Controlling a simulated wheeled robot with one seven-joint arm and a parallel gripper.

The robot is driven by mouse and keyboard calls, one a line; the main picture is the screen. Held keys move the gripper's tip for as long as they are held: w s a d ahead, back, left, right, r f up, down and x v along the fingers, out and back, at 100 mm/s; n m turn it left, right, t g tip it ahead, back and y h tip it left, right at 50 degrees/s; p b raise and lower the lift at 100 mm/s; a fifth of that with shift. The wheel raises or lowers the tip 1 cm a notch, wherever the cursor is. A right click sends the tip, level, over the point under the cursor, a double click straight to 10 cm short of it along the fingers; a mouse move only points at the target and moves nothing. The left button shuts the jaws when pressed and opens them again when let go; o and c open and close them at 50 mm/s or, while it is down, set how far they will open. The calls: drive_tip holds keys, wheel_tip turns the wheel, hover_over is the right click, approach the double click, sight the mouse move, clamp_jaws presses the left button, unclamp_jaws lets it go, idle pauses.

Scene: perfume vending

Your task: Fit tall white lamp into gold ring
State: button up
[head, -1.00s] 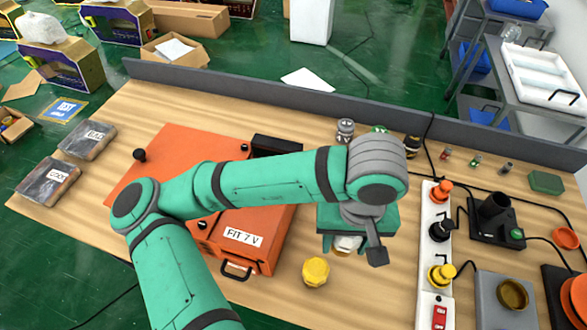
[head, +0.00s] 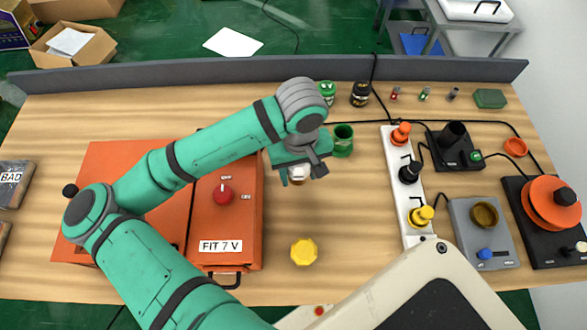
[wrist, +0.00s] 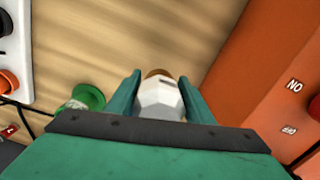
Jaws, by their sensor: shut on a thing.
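My gripper (head: 297,178) is shut on a white lamp (head: 298,172), above the wooden table just right of the orange case. In the wrist view, the two green fingers of my gripper (wrist: 160,95) clasp the white faceted lamp (wrist: 160,101), whose far end is brown-gold. The lamp's lower part is mostly hidden. The gold ring (head: 484,214) appears to be the round gold-brown socket on a grey box at the right of the table. The lamp is well apart from it.
The orange case (head: 225,235) stands left of my gripper. A green cup (head: 343,140) is close on the right, and a yellow octagonal piece (head: 303,252) lies in front. A white strip (head: 408,190) with orange, black and yellow plugs stands between my gripper and the grey box (head: 462,235).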

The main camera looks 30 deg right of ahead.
drive_tip(key=shift+w+d+f, duration=0.15)
drive_tip(key=shift+w+f, duration=0.2)
drive_tip(key=shift+f, duration=0.1)
drive_tip(key=f, duration=0.1)
drive_tip(key=w+f, duration=0.1)
drive_tip(key=f, duration=0.1)
drive_tip(key=shift+f, duration=0.35)
drive_tip(key=shift+s+d, duration=0.1)
drive_tip(key=shift+s, duration=0.15)
drive_tip(key=shift+f, duration=0.4)
